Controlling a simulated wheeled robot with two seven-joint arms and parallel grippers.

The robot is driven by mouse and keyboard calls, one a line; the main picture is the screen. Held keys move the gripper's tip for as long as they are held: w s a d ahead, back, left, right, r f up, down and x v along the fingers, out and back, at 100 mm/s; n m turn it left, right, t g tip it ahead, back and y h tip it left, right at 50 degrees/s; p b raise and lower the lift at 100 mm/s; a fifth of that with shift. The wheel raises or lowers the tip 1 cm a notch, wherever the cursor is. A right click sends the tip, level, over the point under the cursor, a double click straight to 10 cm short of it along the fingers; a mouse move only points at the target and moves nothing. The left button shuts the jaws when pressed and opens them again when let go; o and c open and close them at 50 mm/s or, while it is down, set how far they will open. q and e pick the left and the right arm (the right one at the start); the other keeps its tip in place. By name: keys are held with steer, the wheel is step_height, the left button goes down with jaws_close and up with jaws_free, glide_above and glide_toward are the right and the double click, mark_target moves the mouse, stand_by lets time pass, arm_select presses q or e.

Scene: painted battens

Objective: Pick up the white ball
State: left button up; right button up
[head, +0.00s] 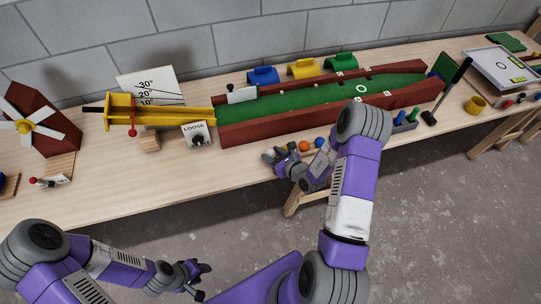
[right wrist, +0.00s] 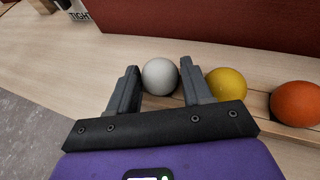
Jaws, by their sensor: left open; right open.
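The white ball (right wrist: 160,76) sits on the wooden bench in the right wrist view, at the left end of a row of balls. My right gripper (right wrist: 158,67) is open, with one finger on each side of the white ball. I cannot tell whether either finger touches it. In the head view my right gripper (head: 273,156) is at the front edge of the bench, and the white ball is not clearly visible there. My left gripper (head: 203,279) is open and empty, low in front of the bench.
A yellow ball (right wrist: 226,84) lies close beside the right finger, with an orange ball (right wrist: 297,103) further right. A blue ball (head: 319,142) shows in the head view. The red-walled green lane (head: 300,112) stands just behind the balls.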

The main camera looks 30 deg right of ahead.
steer(key=c, duration=0.7)
steer(key=shift+o, duration=0.2)
steer(key=shift+r, duration=0.15)
